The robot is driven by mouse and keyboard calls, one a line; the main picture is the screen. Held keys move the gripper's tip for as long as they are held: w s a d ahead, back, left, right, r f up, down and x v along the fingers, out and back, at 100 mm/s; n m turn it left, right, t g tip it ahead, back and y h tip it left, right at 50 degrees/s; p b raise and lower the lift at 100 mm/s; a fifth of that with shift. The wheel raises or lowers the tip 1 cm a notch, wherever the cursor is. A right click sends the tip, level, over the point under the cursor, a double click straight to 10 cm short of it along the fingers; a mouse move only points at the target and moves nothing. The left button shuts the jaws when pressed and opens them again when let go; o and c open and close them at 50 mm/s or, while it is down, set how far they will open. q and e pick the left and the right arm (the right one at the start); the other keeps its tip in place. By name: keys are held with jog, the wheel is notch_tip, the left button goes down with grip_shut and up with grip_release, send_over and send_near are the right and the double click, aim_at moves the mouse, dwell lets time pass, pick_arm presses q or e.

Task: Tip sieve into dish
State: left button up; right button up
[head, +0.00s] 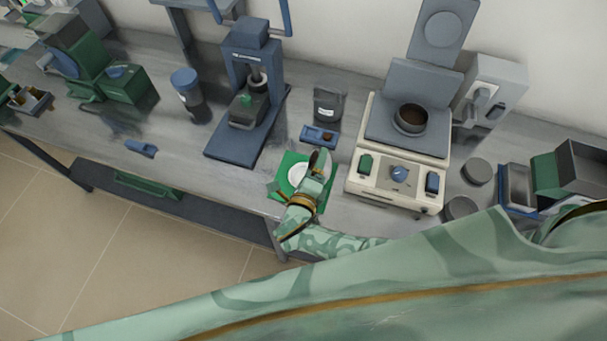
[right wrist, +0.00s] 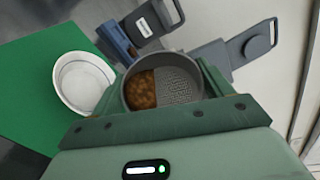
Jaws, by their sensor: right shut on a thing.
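A round grey sieve (right wrist: 178,86) with a mesh floor sits between the fingers of my right gripper (right wrist: 165,92) in the right wrist view. Brown granules (right wrist: 141,90) lie in its left part; the rest of the mesh is bare. In the head view my right gripper (head: 318,166) is over the mat's right side and partly hides the dish (head: 297,174). My left gripper is not in view.
A labelled dark jar (head: 328,105) and a small blue tray (head: 318,136) stand just behind the mat. A beige machine (head: 396,178) bearing a round pan (head: 409,120) is to the right. A blue press (head: 250,75) is to the left. The bench front edge is close.

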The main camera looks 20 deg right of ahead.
jog(key=shift+a+r+n+h, duration=0.1)
jog(key=shift+a+n+h, duration=0.2)
jog(key=shift+n, duration=0.3)
jog(key=shift+b, duration=0.3)
jog(key=shift+w+a+n+t+b, duration=0.1)
jog(key=shift+n+t+b, duration=0.2)
jog(key=shift+n, duration=0.2)
jog(key=shift+a+r, duration=0.15)
jog(key=shift+a, duration=0.05)
jog(key=shift+a+n, duration=0.1)
jog(key=shift+n, duration=0.2)
